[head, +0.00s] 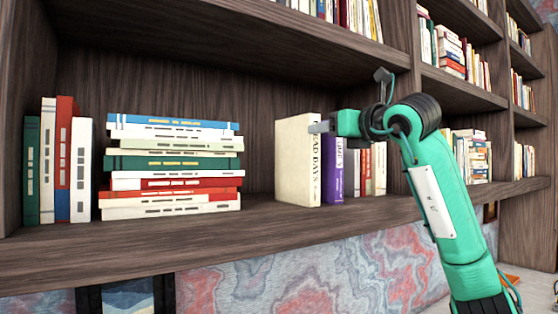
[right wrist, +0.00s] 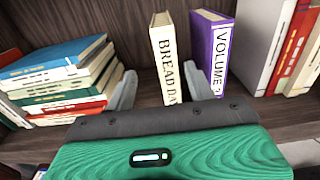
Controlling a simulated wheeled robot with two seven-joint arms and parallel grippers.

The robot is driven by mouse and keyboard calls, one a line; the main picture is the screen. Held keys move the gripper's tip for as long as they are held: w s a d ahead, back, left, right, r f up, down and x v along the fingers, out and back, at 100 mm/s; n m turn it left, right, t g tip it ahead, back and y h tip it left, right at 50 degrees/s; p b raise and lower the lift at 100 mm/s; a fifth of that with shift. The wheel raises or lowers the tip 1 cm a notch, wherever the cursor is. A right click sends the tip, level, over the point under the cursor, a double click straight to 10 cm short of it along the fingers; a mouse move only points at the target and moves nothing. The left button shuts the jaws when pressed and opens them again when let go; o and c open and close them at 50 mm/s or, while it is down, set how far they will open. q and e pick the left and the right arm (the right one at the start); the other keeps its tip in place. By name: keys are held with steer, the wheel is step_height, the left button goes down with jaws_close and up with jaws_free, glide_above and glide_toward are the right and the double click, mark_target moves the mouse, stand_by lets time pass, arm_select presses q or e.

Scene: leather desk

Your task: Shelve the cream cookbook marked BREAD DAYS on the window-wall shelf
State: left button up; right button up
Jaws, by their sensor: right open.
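The cream cookbook marked BREAD DAYS (head: 297,160) stands upright on the wooden shelf (head: 260,222), just left of a purple book (head: 333,172). In the right wrist view the cream cookbook (right wrist: 166,60) shows its spine lettering BREAD DA, with the lower end hidden behind my gripper. My right gripper (head: 320,127) is open at the book's upper right edge. In the right wrist view its two fingers (right wrist: 160,90) are spread to either side of the cream spine, the right one in front of the gap beside the purple book (right wrist: 212,55). My left gripper is not in view.
A flat stack of several books (head: 172,162) lies left of the cream cookbook, with bare shelf between. Several upright books (head: 62,165) stand at the far left. More upright books (head: 365,170) stand right of the purple one. A higher shelf board (head: 250,40) runs overhead.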

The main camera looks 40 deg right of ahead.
mark_target(302, 138)
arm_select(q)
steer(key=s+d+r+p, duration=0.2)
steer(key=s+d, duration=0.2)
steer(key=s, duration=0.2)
arm_select(e)
steer(key=w+p, duration=0.1)
steer(key=w, duration=0.2)
steer(key=w+d+p, duration=0.1)
steer(key=w, duration=0.3)
steer(key=w+d+f+p, duration=0.1)
steer(key=w, duration=0.3)
steer(key=shift+w+d, duration=0.1)
steer(key=shift+d, duration=0.05)
steer(key=shift+w, duration=0.2)
steer(key=shift+s, duration=0.1)
jaws_close()
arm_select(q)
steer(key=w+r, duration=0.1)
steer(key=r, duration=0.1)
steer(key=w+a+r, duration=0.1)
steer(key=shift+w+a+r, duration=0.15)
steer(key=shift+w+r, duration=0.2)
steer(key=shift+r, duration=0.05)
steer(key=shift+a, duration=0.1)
